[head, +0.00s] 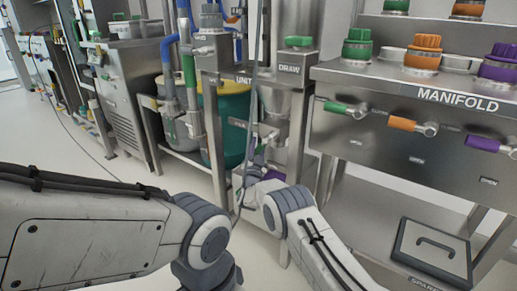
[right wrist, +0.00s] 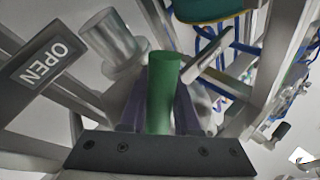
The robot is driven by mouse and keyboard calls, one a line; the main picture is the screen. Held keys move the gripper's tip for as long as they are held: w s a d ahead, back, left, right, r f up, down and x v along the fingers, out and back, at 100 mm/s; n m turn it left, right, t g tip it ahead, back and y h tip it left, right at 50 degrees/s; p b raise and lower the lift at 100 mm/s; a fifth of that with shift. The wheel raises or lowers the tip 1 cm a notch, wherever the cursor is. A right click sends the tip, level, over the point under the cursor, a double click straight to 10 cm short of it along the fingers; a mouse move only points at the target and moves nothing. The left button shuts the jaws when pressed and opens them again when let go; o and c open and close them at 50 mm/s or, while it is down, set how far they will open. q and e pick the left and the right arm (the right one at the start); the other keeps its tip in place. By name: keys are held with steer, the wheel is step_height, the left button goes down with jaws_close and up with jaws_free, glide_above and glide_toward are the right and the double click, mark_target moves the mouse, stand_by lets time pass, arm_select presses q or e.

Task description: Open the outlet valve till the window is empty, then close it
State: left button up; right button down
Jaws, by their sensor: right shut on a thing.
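A green valve handle (right wrist: 162,95) shows upright between the purple fingers of my right gripper (right wrist: 158,110) in the right wrist view. The fingers are shut on it. An OPEN label (right wrist: 42,66) is to its left, and a pale shiny cylinder (right wrist: 118,42) stands beside it; I cannot tell whether this is the window or how full it is. In the head view my right gripper (head: 257,170) reaches in low under the unit with the DRAW label (head: 289,69), and the handle is hidden there. My left arm enters from the left; its gripper is not seen.
The steel MANIFOLD bench (head: 345,180) on the right has green, orange and purple handles and several capped ports. A green bin (head: 232,120) stands behind the unit's frame. Floor is clear at left.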

mark_target(256, 154)
steer(key=c, duration=0.6)
jaws_free()
steer(key=p+v, duration=0.5)
steer(key=v, duration=0.4)
steer(key=shift+s, duration=0.35)
steer(key=shift+s+a+f, duration=0.1)
steer(key=shift+s+f, duration=0.15)
steer(key=shift+s, duration=0.15)
